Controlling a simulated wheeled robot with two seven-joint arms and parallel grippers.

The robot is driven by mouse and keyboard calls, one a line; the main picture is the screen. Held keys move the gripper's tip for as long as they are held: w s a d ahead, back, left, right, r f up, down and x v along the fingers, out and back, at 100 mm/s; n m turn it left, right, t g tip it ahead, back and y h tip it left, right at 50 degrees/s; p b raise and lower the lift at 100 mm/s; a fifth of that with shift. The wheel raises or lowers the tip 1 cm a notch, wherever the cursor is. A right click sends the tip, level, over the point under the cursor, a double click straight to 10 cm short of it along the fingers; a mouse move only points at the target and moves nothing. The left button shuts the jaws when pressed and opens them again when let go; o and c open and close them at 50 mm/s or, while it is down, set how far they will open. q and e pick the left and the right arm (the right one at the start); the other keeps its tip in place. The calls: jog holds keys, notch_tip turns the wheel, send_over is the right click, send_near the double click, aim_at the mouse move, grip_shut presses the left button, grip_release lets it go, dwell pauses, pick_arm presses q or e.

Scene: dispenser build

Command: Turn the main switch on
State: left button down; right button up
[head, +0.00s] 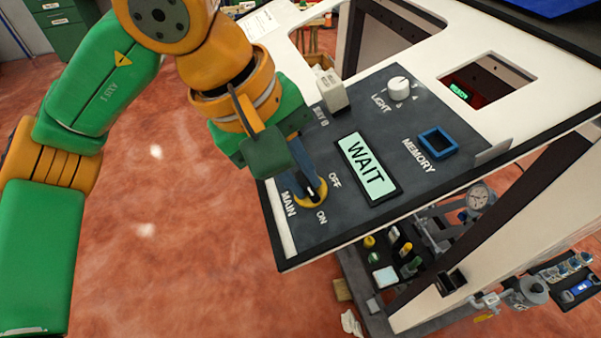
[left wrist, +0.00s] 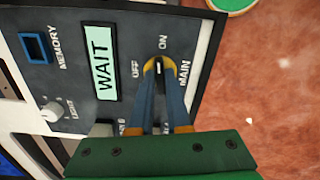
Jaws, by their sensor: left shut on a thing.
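The main switch (head: 313,203) is a rotary switch with a yellow ring on the dark sloping control panel (head: 300,228). The labels MAIN, OFF and ON are around it. My left gripper (head: 308,188) reaches down onto it from the upper left, with its blue fingers shut on the switch handle. In the left wrist view the fingertips of my left gripper (left wrist: 158,78) are on either side of the dark handle of the main switch (left wrist: 158,67). The fingers partly cover the handle, so I cannot tell exactly which label it points at. My right gripper is not in view.
A display (head: 367,165) beside the switch reads WAIT. A white LIGHT knob (head: 399,87), a blue-framed MEMORY slot (head: 437,142) and a pale block (head: 330,90) are also on the panel. Shelves with small parts (head: 385,277) stand below. The reddish floor at left is clear.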

pick_arm(q)
jog(key=shift+m, duration=1.1)
jog(key=c, duration=0.9)
grip_release()
jog(key=v, duration=0.7)
jog(key=shift+s, duration=0.1)
